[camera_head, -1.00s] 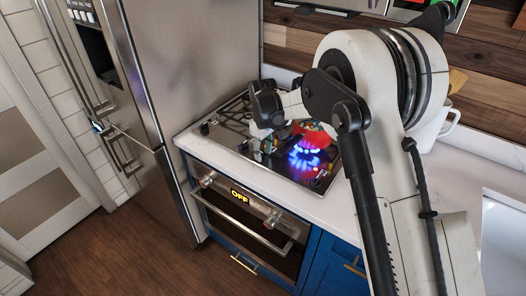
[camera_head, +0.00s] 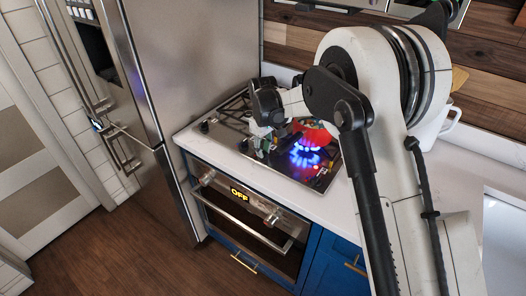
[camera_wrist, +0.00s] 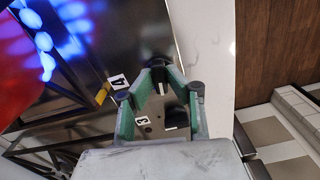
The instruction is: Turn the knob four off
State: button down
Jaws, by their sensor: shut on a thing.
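The black knob four (camera_wrist: 159,60) sits at the edge of the steel cooktop (camera_head: 222,127), close to a white tag reading 4 (camera_wrist: 118,82). My gripper (camera_wrist: 158,72) has its green-padded fingers closed around this knob in the wrist view. In the head view my gripper (camera_head: 264,144) is small over the cooktop's front, and the knob cannot be made out there. A burner with blue flame (camera_head: 304,154) is lit on the cooktop. The flame also shows at upper left in the wrist view (camera_wrist: 45,42).
Another black knob (camera_wrist: 175,118) sits between my fingers' bases, near a tag reading 3 (camera_wrist: 143,121). A red object (camera_head: 318,132) is behind the flame. The oven (camera_head: 242,222) is below, its display reading OFF.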

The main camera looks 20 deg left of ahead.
jog(key=m+b, duration=0.1)
jog(key=m, duration=0.1)
jog(key=m+b, duration=0.1)
jog(key=b, duration=0.1)
jog(key=shift+f+m+b, duration=0.2)
jog(key=shift+m+b, duration=0.1)
jog(key=shift+m, duration=0.1)
jog(key=m+b, duration=0.2)
jog(key=m, duration=0.1)
jog(key=shift+m+b, duration=0.3)
jog(key=shift+m, duration=0.1)
jog(key=m+b, duration=0.2)
jog(key=m, duration=0.2)
jog(key=shift+r, duration=0.15)
jog(key=shift+m+b, duration=0.8)
jog(key=shift+m, duration=1.4)
jog(key=shift+r, duration=0.1)
jog(key=c, duration=1.7)
grip_release()
notch_tip(320, 180, up, 12)
